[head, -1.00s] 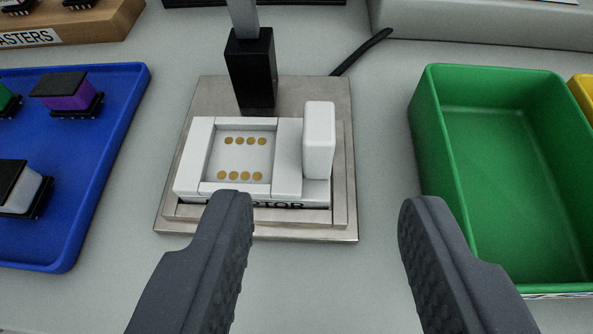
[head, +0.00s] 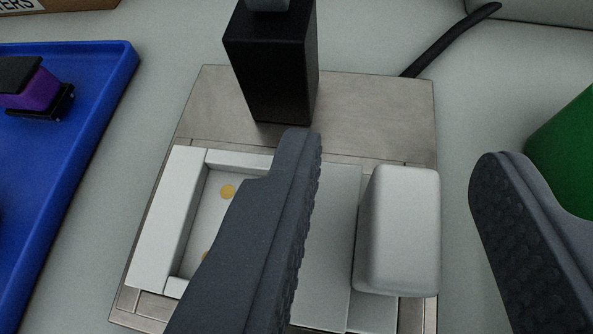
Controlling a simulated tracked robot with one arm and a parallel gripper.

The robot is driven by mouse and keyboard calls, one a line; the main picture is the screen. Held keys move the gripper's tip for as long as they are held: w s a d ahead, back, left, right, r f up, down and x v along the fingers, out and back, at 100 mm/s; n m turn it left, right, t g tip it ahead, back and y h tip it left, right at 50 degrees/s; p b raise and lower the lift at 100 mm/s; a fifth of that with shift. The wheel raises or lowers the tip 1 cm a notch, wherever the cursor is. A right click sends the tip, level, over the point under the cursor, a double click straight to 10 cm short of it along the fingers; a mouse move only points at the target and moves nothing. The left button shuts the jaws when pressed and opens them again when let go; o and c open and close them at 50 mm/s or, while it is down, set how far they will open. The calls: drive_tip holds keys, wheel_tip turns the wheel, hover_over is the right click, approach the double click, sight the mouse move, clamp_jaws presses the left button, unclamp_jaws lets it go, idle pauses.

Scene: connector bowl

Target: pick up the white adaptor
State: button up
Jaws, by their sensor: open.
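The white adaptor (head: 322,235) is a low white block with a square recess and gold contacts at its left and a tall rounded white grip (head: 400,232) standing at its right. It sits on a stepped metal plate (head: 375,115). My gripper (head: 395,160) is open, with one dark finger on each side of the grip. The left finger is in front of the recess and hides part of it and most of the contacts. The right finger is well to the right of the grip, with a gap between them. I cannot tell how high the fingertips are above the plate.
A black block (head: 270,65) stands on the plate behind the adaptor, close beyond the left fingertip. A black cable (head: 450,40) runs off behind it. A blue tray (head: 95,130) with a purple-and-black connector (head: 38,92) lies left. A green bin (head: 570,135) is at the right.

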drive_tip(key=shift+x, duration=1.4)
drive_tip(key=shift+s+a, duration=0.1)
clamp_jaws()
